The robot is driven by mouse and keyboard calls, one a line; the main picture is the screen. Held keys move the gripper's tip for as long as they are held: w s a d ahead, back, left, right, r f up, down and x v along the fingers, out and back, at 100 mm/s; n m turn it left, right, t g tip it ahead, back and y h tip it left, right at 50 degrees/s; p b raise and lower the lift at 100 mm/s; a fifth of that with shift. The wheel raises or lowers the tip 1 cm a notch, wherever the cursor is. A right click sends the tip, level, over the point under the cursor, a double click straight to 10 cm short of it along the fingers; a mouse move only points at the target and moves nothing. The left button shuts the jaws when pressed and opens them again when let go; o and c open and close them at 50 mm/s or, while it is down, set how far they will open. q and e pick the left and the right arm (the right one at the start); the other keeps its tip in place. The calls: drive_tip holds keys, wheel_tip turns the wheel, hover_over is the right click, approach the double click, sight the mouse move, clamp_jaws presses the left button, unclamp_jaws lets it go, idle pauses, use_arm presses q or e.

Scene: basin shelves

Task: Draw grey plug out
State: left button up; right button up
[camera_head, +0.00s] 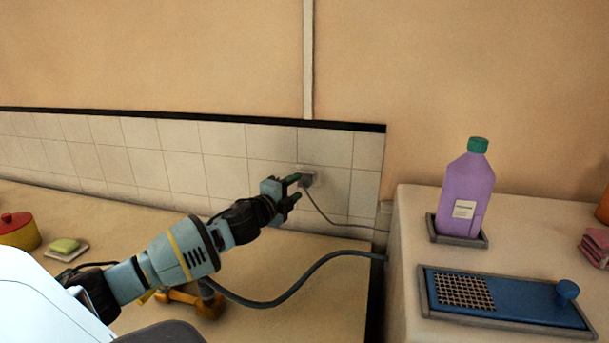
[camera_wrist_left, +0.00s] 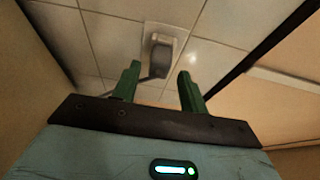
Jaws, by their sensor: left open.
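The grey plug (camera_head: 307,180) sits in a socket (camera_head: 303,169) on the white tiled wall, with a grey cord hanging from it and running right. In the left wrist view the plug (camera_wrist_left: 160,56) shows ahead of my fingers, against the pale socket plate (camera_wrist_left: 165,34). My left gripper (camera_head: 295,188) is open, its green fingers pointing at the wall close to the plug. In the left wrist view the left gripper (camera_wrist_left: 160,82) has nothing between its fingers, and the plug lies just beyond the fingertips. My right gripper is not in view.
On the right counter stand a purple bottle (camera_head: 467,193) in a tray and a blue board with a grater (camera_head: 510,298). At left are a yellow pot (camera_head: 19,233) and a green soap (camera_head: 65,245) on a dish. A thick grey hose (camera_head: 290,293) crosses the lower counter.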

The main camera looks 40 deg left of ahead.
use_arm(q)
drive_tip(key=s, duration=0.2)
drive_tip(key=s+p, duration=0.1)
drive_tip(key=shift+d, duration=0.25)
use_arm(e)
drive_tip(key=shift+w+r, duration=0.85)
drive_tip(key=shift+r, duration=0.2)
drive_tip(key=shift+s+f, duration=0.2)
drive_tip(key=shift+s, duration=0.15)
